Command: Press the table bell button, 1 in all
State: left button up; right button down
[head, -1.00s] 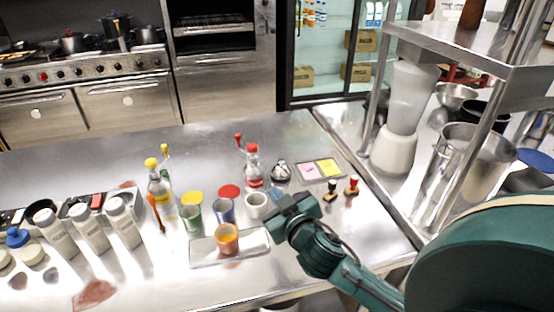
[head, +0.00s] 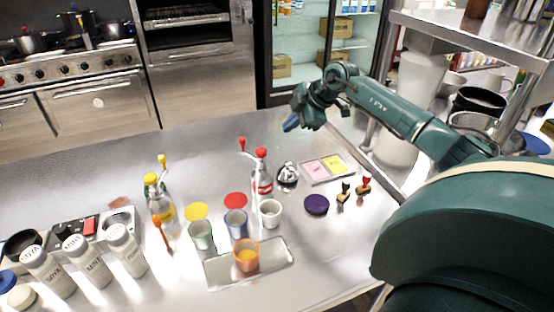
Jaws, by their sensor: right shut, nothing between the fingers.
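The table bell (head: 287,173) is a small silver dome with a dark base. It stands on the steel counter, right of the red-capped bottle (head: 262,176) and left of the pink and yellow pads. My right gripper (head: 290,126) is shut and empty. It shows above and behind the bell in the picture, apart from it, with its fingers toward the lower left. The bell is in plain view. My left gripper is not in view.
A tray with pink and yellow pads (head: 342,168), two stamps (head: 363,185) and a purple disc (head: 316,205) lie near the bell. A white cup (head: 269,213) stands in front. A steel shelf (head: 470,40) rises at right. The counter behind the bell is clear.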

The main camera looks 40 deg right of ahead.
jog(key=b, duration=0.7)
send_over(288, 163)
jog(key=f, duration=0.6)
jog(key=shift+s+d+f, duration=0.2)
jog(key=shift+d+f, duration=0.1)
jog(key=shift+f, duration=1.1)
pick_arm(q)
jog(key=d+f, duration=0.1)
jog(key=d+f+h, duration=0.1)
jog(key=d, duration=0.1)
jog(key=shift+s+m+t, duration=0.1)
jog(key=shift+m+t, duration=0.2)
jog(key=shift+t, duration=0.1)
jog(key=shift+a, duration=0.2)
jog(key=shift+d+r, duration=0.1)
pick_arm(e)
jog(key=shift+f, duration=0.15)
